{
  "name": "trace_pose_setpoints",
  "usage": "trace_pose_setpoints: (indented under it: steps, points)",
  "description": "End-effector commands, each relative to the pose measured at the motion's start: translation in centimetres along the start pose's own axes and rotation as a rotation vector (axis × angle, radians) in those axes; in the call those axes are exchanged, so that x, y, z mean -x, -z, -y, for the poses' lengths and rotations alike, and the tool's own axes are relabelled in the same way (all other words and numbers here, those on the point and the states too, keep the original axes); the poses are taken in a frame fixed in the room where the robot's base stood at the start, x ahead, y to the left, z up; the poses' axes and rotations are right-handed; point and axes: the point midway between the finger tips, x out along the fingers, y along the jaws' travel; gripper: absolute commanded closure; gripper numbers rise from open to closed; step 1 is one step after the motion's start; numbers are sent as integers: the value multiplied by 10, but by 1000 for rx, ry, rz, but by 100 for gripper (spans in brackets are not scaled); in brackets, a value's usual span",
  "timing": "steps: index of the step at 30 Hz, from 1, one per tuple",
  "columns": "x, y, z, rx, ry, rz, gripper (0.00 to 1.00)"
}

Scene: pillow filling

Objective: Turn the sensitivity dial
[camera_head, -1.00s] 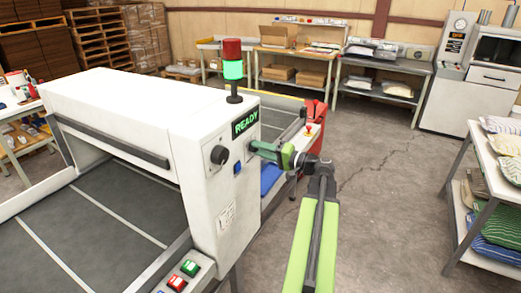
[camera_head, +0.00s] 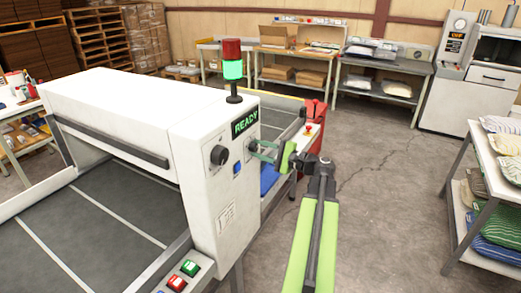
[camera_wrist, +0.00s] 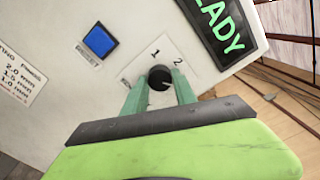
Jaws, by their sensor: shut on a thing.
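A white machine (camera_head: 212,130) carries a small dark dial (camera_wrist: 160,77) on its panel, with the marks 1 and 2 beside it. The dial also shows in the head view (camera_head: 252,146), partly covered by my fingers. My gripper (camera_head: 257,149) reaches it from the right, with its green fingers on either side of the knob, shut on it. The dial's white pointer line is visible in the wrist view, toward the 2 side. A second, larger black dial (camera_head: 219,155) sits further left on the panel. No readable label says which dial is for sensitivity.
A lit READY display (camera_head: 245,122) and a blue button (camera_wrist: 99,40) are near the dial. A red and green signal lamp (camera_head: 233,68) stands on top. A shelf with pillows (camera_head: 490,165) is at the right, with open floor between.

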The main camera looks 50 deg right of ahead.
Motion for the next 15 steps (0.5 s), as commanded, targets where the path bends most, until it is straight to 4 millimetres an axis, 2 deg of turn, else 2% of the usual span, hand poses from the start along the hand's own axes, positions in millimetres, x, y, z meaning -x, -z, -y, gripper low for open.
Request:
trace_pose_setpoints:
  steps: [15]
  points:
    - [0, 0, -1, -84, -2, 1, 100]
